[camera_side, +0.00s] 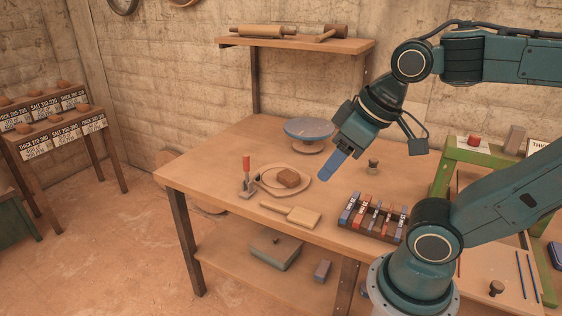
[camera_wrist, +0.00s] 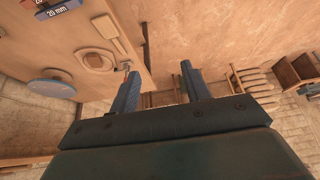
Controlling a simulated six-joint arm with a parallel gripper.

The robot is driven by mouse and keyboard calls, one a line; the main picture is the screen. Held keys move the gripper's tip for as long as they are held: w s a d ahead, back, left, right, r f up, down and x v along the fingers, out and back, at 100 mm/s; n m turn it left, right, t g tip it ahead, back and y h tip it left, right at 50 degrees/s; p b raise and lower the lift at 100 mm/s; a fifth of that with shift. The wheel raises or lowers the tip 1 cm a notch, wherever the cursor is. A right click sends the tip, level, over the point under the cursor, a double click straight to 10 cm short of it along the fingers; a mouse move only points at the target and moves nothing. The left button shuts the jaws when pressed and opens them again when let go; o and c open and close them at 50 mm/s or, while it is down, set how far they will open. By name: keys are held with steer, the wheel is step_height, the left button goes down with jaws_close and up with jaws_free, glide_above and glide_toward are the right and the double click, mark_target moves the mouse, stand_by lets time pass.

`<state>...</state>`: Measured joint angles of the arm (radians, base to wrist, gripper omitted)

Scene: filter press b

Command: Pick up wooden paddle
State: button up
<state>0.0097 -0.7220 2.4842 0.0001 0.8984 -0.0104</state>
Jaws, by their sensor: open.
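The wooden paddle (camera_side: 304,217) lies flat on the table in the side view, near its front edge, with its broad head to the right and its thin handle pointing left. It also shows near the top of the wrist view (camera_wrist: 104,26). My gripper (camera_side: 336,166) hangs above the table, higher and further back than the paddle, apart from it. In the wrist view the two blue fingers of my gripper (camera_wrist: 158,75) stand apart with nothing between them. No part of the paddle is hidden in the side view.
A blue-grey turntable (camera_side: 308,129) stands behind my gripper. A small dark knob (camera_side: 373,165) stands nearby.

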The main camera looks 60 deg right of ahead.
steer(key=w+d+g, duration=0.2)
steer(key=w+d, duration=0.1)
steer(key=w, duration=0.4)
steer(key=g, duration=0.4)
glide_above(278, 206)
steer(key=shift+f, duration=13.05)
steer(key=shift+f, duration=0.1)
steer(key=shift+f, duration=2.5)
